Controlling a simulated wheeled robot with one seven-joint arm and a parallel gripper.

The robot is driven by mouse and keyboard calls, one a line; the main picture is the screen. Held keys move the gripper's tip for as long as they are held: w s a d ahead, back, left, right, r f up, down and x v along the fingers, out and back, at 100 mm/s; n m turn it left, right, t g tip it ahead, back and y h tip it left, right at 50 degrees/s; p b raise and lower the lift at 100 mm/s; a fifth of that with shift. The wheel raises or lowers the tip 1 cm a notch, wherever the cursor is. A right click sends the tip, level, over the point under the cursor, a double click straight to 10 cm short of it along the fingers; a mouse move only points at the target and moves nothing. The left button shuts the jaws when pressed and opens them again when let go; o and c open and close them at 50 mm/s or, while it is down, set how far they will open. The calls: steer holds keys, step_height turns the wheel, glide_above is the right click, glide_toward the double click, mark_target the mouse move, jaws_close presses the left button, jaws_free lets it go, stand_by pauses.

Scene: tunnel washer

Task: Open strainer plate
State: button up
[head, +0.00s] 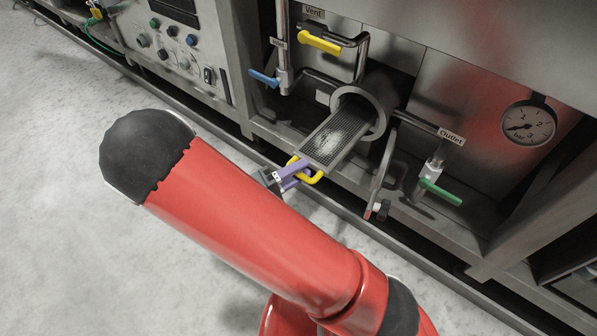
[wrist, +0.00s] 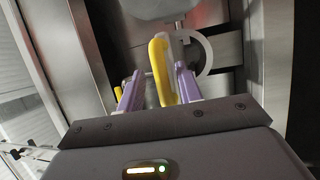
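The strainer plate (head: 333,138) is a long perforated metal tray that sticks far out of a round pipe opening (head: 372,104) in the head view. A pale patch lies on its mesh. Its yellow handle (head: 317,177) is at the near end. My gripper (head: 291,178) with purple fingers is at this handle. In the wrist view, the yellow handle (wrist: 160,70) stands between the two fingers of my gripper (wrist: 158,82). It is close to the right finger, with a gap to the left finger, so the gripper looks open around it.
A yellow vent lever (head: 319,42) and a blue lever (head: 264,78) are above left of the opening. A hinged cover arm (head: 383,170) hangs just right of the plate. A green outlet lever (head: 440,191) and a pressure gauge (head: 528,123) are farther right. The floor in front is clear.

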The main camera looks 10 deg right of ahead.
steer(key=shift+f, duration=0.1)
steer(key=shift+a+f, duration=0.1)
steer(key=shift+a, duration=0.15)
steer(key=v, duration=0.7)
steer(key=shift+a, duration=0.15)
steer(key=shift+s, duration=0.1)
steer(key=s+d+r+m+g+y+p, duration=0.3)
steer(key=s+d+r+g+y+p, duration=0.2)
steer(key=d+r+g+y, duration=0.45)
steer(key=s+d+r+t+y+p, duration=0.1)
steer(key=s+r+t+y+p, duration=0.1)
steer(key=r+t+y, duration=0.3)
steer(key=s+d+r+t+y+p, duration=0.1)
steer(key=r+t+y, duration=0.3)
steer(key=r, duration=0.8)
steer(key=shift+s+n+t+y+p, duration=0.4)
steer(key=shift+s+t+p, duration=0.1)
steer(key=shift+s, duration=0.2)
